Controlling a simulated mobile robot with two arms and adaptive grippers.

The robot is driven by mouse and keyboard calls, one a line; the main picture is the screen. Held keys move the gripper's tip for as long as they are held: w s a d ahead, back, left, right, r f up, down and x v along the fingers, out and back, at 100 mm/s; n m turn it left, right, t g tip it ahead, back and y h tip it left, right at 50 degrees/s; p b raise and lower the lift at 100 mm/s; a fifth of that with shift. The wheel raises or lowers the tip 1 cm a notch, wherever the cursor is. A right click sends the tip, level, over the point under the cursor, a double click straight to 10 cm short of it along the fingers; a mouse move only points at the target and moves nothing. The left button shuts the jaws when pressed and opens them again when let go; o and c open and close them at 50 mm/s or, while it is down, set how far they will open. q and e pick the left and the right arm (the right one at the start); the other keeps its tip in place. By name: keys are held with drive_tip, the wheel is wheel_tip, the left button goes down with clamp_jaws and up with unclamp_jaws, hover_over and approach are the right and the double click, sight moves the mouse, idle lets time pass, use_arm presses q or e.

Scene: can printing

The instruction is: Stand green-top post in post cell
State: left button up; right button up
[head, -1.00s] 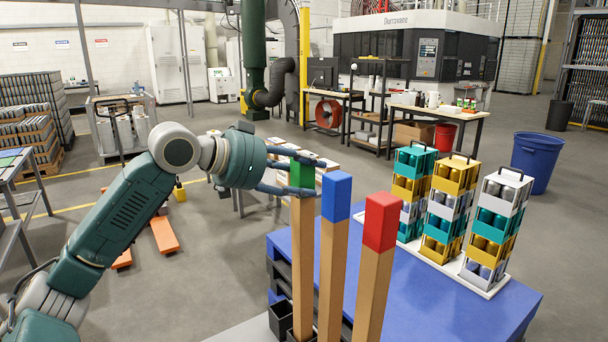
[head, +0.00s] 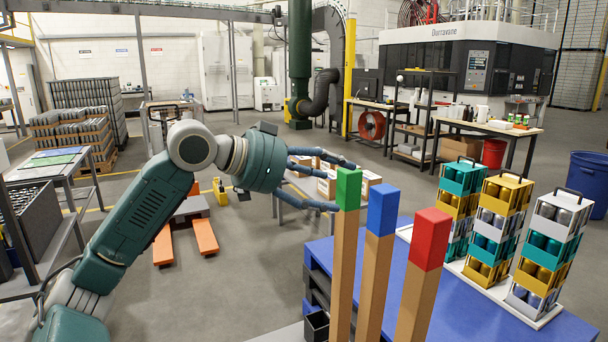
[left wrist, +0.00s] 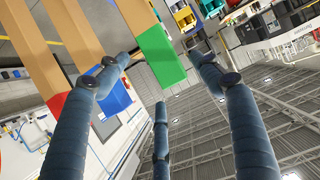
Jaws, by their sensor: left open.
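The green-top post (head: 346,240) stands upright, a wooden post with a green block on top (head: 348,188). Its foot is cut off by the bottom of the head view. A black open cell (head: 316,325) shows just left of its lower part. My left gripper (head: 338,187) is open, its blue fingers spread at the left of the green top and not closed on it. In the left wrist view the green top (left wrist: 167,68) lies near the spread fingertips. My right gripper is not in view.
The blue-top post (head: 382,209) and red-top post (head: 427,238) stand upright close to the right. A blue table (head: 482,322) bears stacked can carriers (head: 496,220) on a white board at the right. Open floor lies left of the posts.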

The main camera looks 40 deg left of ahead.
use_arm(q)
drive_tip(key=v, duration=0.6)
drive_tip(key=shift+s, duration=0.2)
drive_tip(key=shift+f, duration=0.1)
idle(0.3)
